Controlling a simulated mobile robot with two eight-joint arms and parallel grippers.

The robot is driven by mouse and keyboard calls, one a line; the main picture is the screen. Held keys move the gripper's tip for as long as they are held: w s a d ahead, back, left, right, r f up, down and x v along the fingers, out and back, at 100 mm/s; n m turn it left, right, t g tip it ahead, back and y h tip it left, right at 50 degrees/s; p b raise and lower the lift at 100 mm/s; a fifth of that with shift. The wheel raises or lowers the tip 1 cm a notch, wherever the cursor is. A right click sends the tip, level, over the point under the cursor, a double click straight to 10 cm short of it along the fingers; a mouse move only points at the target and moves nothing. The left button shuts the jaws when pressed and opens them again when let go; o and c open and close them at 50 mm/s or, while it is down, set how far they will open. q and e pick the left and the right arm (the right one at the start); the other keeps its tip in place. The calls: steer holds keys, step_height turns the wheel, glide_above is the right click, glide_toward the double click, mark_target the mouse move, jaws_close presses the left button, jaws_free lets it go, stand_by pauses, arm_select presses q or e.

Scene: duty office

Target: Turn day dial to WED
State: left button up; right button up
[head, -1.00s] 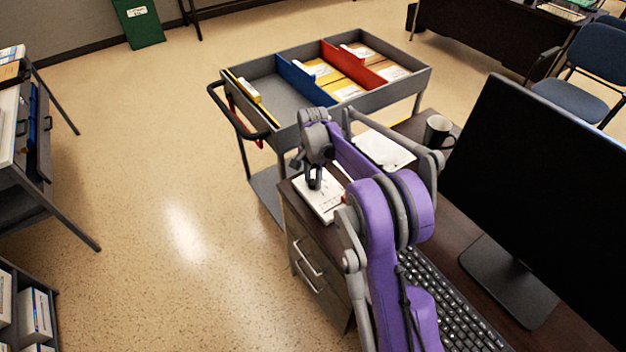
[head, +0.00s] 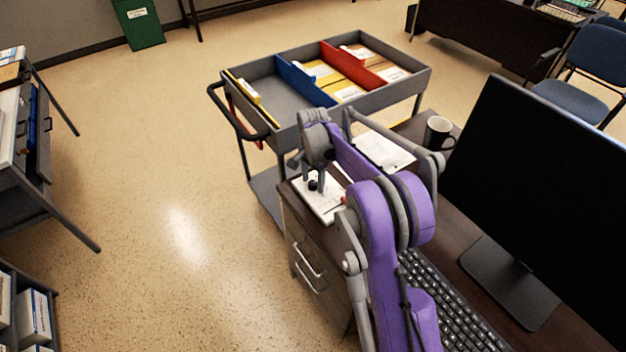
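A white panel (head: 327,207) lies on the near-left corner of the dark desk. A small black knob (head: 312,186), which looks like the day dial, stands on it. The day lettering and the dial's pointing direction are too small to read. My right gripper (head: 318,183) hangs over the panel, pointing down, with its fingertips right by the knob. Whether the fingers touch or grip the knob cannot be told. My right arm hides part of the panel's right side. My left gripper is not in view.
A monitor (head: 550,190), a keyboard (head: 455,305), a mug (head: 437,132) and papers (head: 384,151) are on the desk. A grey cart (head: 350,98) with file folders stands behind the desk.

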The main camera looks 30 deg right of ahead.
mark_target(313, 184)
steer(key=shift+r, duration=0.1)
step_height(313, 184, up, 11)
steer(key=shift+p, duration=0.35)
steer(key=shift+f, duration=0.2)
stand_by(0.4)
steer(key=s+a+r+n+t+p, duration=0.1)
steer(key=s+a+r+n+p, duration=0.1)
steer(key=s+a+r+n, duration=0.35)
steer(key=s+a+f+n+t+p, duration=0.1)
steer(key=s+a+n, duration=0.4)
steer(key=s, duration=0.7)
steer(key=s+a+f+n+t+p, duration=0.1)
steer(key=s+a+f+n+t, duration=0.1)
steer(key=s, duration=0.9)
steer(key=a+n+t, duration=0.1)
steer(key=a+n, duration=0.1)
steer(key=shift+s+a+f+n+p, duration=0.3)
steer(key=shift+s+a+n+p, duration=0.05)
steer(key=shift+a, duration=0.05)
